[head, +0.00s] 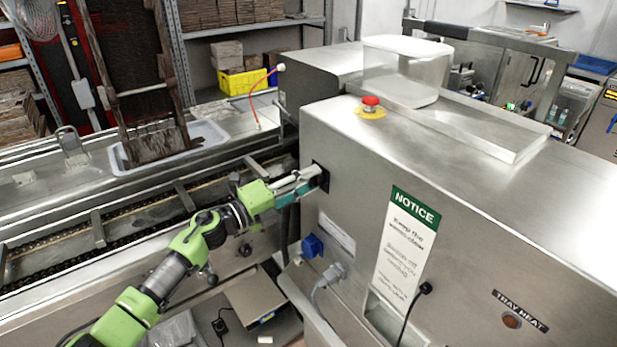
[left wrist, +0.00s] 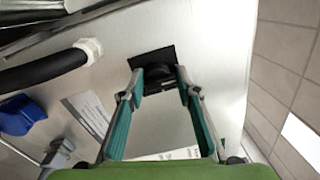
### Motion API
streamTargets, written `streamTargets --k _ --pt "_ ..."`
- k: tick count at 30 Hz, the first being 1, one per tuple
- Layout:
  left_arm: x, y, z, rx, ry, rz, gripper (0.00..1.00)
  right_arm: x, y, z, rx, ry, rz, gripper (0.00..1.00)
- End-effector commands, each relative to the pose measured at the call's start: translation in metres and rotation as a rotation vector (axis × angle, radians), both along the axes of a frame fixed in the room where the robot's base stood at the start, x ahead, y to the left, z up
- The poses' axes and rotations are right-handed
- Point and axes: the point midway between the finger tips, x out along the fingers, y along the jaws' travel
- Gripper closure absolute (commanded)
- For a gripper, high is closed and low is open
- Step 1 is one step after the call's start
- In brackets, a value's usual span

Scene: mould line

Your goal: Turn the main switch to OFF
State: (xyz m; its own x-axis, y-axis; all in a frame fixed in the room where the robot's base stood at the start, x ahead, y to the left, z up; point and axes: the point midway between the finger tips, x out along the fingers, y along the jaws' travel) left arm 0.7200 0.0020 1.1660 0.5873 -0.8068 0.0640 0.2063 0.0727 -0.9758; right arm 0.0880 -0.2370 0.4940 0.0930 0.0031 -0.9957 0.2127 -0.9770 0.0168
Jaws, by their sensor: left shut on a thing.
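The main switch is a dark knob on a black square plate (head: 321,177) on the side face of the steel machine. My left gripper (head: 300,184) reaches it from the left, with its fingertips at the plate. In the left wrist view the black switch (left wrist: 155,72) lies between the two fingertips of the left gripper (left wrist: 157,80), which is shut on it. The knob's exact angle and any ON or OFF marks are too dark and small to read. My right gripper is not in view.
A red emergency button (head: 371,101) sits on top of the machine. A blue socket (head: 312,246) and a grey plug (head: 333,272) with a cable are below the switch. A conveyor chain (head: 100,232) runs to the left. A NOTICE sign (head: 407,240) is to the right.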

Motion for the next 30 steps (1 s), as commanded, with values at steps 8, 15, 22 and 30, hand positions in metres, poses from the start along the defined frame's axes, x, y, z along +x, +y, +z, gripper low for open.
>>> streamTargets --k 8,15,22,30 --pt "0.0005 0.0026 -0.0081 -0.009 0.032 0.006 0.91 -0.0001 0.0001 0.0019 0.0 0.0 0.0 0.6" --pt "-0.0003 0.0021 -0.0099 -0.008 0.034 0.004 0.91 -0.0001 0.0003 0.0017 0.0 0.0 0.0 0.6" --pt "-0.0006 0.0013 -0.0086 -0.008 0.032 0.002 0.58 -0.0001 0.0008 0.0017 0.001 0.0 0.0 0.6" --pt "-0.0005 0.0006 -0.0052 -0.011 0.028 0.001 0.58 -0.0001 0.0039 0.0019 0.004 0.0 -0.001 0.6"
